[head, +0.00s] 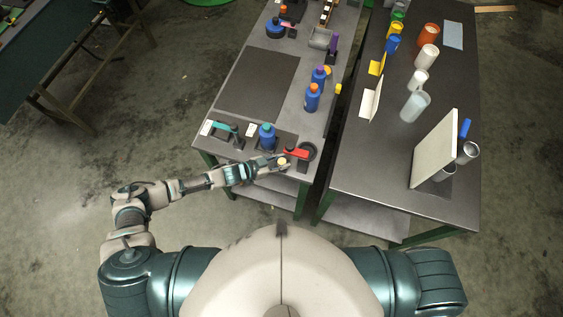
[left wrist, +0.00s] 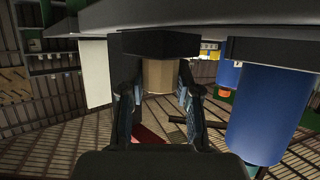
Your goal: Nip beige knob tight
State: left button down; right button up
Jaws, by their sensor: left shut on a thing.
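The beige knob (head: 282,162) is at the front edge of the near table, beside a red part (head: 297,153). My left gripper (head: 277,163) reaches it from the left and is shut on it. In the left wrist view the beige knob (left wrist: 157,76) sits between the two fingers (left wrist: 160,100), against a dark block (left wrist: 155,44). How firmly the pads touch it is hard to tell. My right gripper is not in view.
A teal tool (head: 228,130) lies to the left. The second table (head: 345,185) stands across a narrow gap.

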pick_arm(q)
jog(key=shift+w+a+m+g+h+b, duration=0.1)
jog(key=shift+m+g+h+b, duration=0.15)
jog(key=shift+m+g+b, duration=0.5)
jog(key=shift+w+m+g+h+b, duration=0.1)
jog(key=shift+m+g+h+b, duration=0.15)
jog(key=shift+m+g, duration=0.85)
jog(key=shift+g, duration=0.35)
jog(key=c, duration=1)
grip_release()
jog(key=shift+o, duration=1.1)
